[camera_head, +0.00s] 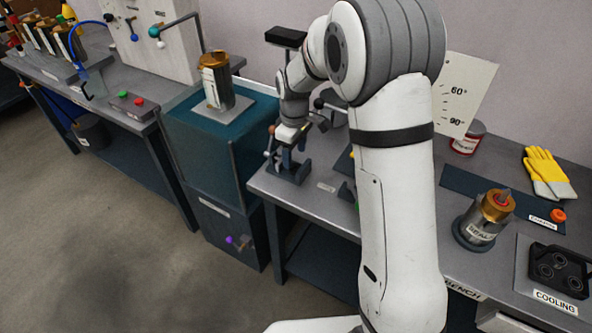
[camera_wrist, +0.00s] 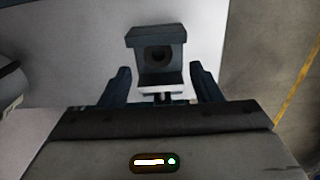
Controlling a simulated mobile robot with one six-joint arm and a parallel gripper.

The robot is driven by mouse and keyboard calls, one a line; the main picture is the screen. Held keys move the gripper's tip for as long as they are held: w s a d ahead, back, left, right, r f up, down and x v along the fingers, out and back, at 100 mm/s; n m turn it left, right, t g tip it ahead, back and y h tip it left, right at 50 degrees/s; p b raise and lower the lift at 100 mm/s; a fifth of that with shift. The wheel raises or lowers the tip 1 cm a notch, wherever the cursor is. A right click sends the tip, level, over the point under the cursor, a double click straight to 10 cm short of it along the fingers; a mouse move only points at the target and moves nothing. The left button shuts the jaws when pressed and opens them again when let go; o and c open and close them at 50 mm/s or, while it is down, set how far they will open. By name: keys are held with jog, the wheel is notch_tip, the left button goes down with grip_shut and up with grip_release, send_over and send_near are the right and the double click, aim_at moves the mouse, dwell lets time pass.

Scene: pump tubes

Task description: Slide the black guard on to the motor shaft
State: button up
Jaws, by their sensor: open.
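A dark block with a round hole (camera_wrist: 142,57) lies ahead of and between my open fingers in the wrist view; I cannot tell whether it is the black guard. My gripper (camera_wrist: 161,84) is open, with a gap on each side of the block. In the head view my gripper (camera_head: 290,138) is low over the near left corner of the bench, at a small dark stand (camera_head: 288,172). A brass-topped motor-like unit (camera_head: 215,80) stands upright on the teal cabinet. Another one (camera_head: 484,216), with a reddish tip, stands on the right. Which carries the motor shaft is unclear.
My arm hides the middle of the bench (camera_head: 335,222). A black part with round openings (camera_head: 556,272) sits on the cooling plate at right. Yellow gloves (camera_head: 547,172) and a red-and-white can (camera_head: 467,140) are further back.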

aim_at(296, 164)
notch_tip(296, 164, down, 5)
jog(key=shift+d+r, duration=0.1)
jog(key=shift+d, duration=0.05)
jog(key=c, duration=1)
